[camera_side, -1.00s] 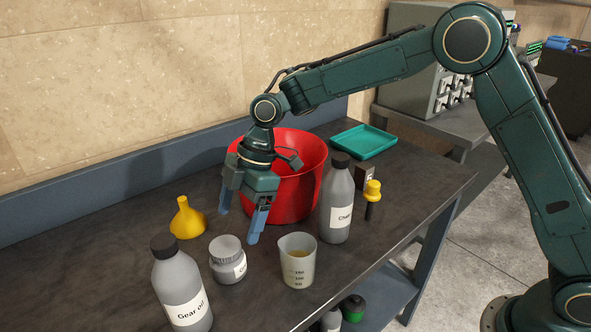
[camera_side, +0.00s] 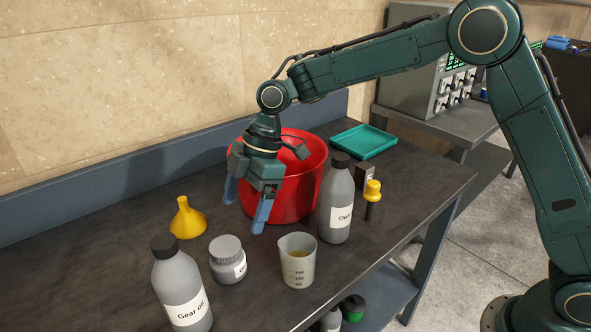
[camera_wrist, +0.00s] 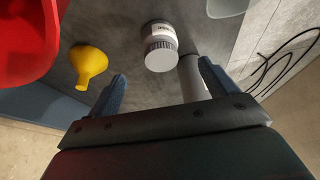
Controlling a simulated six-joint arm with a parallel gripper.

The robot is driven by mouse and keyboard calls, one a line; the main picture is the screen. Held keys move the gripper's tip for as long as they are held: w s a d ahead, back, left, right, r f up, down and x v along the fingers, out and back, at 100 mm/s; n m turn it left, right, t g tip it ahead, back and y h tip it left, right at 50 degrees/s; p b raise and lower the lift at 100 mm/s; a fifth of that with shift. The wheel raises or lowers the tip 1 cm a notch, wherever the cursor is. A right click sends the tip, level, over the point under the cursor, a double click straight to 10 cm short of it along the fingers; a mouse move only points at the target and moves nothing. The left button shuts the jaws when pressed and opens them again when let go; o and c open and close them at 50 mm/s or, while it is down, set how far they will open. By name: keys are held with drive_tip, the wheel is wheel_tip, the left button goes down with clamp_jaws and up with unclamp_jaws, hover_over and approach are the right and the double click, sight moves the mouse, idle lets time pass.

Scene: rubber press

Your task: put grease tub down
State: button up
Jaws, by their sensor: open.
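The grease tub (camera_side: 228,260) is a small grey jar with a grey lid and a white label. It stands upright on the dark bench, between the gear oil bottle and the beaker. It also shows in the wrist view (camera_wrist: 160,47), beyond the fingers and apart from them. My gripper (camera_side: 245,210) is open and empty, with its blue fingers pointing down in front of the red bucket, above and behind the tub. In the wrist view its fingers (camera_wrist: 162,85) are spread with nothing between them.
A red bucket (camera_side: 300,195) stands behind my gripper. A yellow funnel (camera_side: 186,218), a gear oil bottle (camera_side: 180,285), a beaker (camera_side: 297,262) and another grey bottle (camera_side: 337,200) stand around the tub. A teal tray (camera_side: 364,141) lies at the back right. The bench's left side is clear.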

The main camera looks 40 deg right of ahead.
drive_tip(key=s+d+r+m+t+h, duration=0.25)
drive_tip(key=s+d+r+m, duration=0.65)
drive_tip(key=s+d+r, duration=0.45)
drive_tip(key=s+d+f+m+t+h, duration=0.1)
drive_tip(key=s+d+m, duration=0.3)
drive_tip(key=s, duration=0.4)
drive_tip(key=s+d+f+m+t+h, duration=0.1)
drive_tip(key=s+d+m+t, duration=0.1)
drive_tip(key=s+d+m, duration=0.2)
drive_tip(key=s+d, duration=0.2)
drive_tip(key=s, duration=0.2)
drive_tip(key=shift+s+d+f+m, duration=0.2)
drive_tip(key=shift+f+m, duration=0.1)
